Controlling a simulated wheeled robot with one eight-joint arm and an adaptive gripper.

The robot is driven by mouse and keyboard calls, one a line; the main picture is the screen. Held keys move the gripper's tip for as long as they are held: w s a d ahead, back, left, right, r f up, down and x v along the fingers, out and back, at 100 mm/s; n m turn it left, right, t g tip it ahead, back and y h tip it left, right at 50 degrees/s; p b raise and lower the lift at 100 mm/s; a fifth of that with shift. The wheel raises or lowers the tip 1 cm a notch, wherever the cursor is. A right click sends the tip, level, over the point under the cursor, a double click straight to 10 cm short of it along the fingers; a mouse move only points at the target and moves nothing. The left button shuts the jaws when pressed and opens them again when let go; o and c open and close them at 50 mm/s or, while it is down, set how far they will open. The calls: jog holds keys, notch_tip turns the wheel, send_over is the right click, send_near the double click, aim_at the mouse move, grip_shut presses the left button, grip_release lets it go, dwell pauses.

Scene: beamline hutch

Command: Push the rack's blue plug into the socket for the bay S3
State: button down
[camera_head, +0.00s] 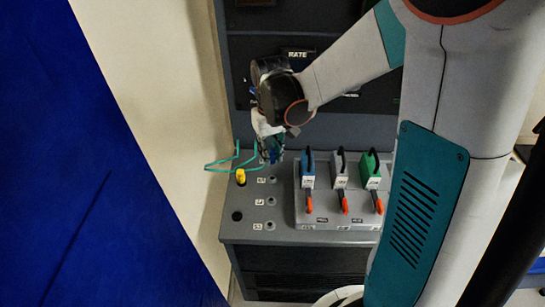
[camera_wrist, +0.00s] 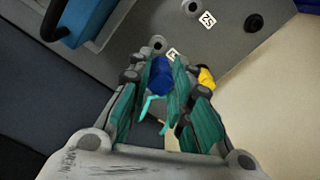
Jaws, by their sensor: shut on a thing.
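My gripper (camera_head: 272,154) is shut on the blue plug (camera_wrist: 160,75), holding it upright between its fingers above the rack's top panel. In the head view it hangs over the back end of the socket column. A green cable trails from the plug. The S3 socket (camera_head: 269,226) is the nearest of the column in the head view, beside its label (camera_head: 257,226); it looks empty. It is outside the wrist view, where the S2 socket (camera_wrist: 190,8) shows ahead of the plug, and another socket (camera_wrist: 158,43) lies close to the plug tip.
A yellow plug (camera_head: 240,177) stands in the panel left of the sockets. An empty dark hole (camera_head: 237,216) is nearer the front. Right of the sockets, a raised box (camera_head: 325,216) carries blue, grey and green handled blocks with orange-red tips. A pale wall stands left.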

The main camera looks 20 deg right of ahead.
jog(key=shift+d+f, duration=0.15)
jog(key=shift+d, duration=0.05)
jog(key=shift+f+b, duration=2.4)
jog(key=shift+f, duration=0.85)
jog(key=shift+f+b, duration=0.45)
jog(key=shift+f, duration=0.1)
jog(key=c, duration=1.4)
grip_release()
jog(key=shift+o, duration=0.2)
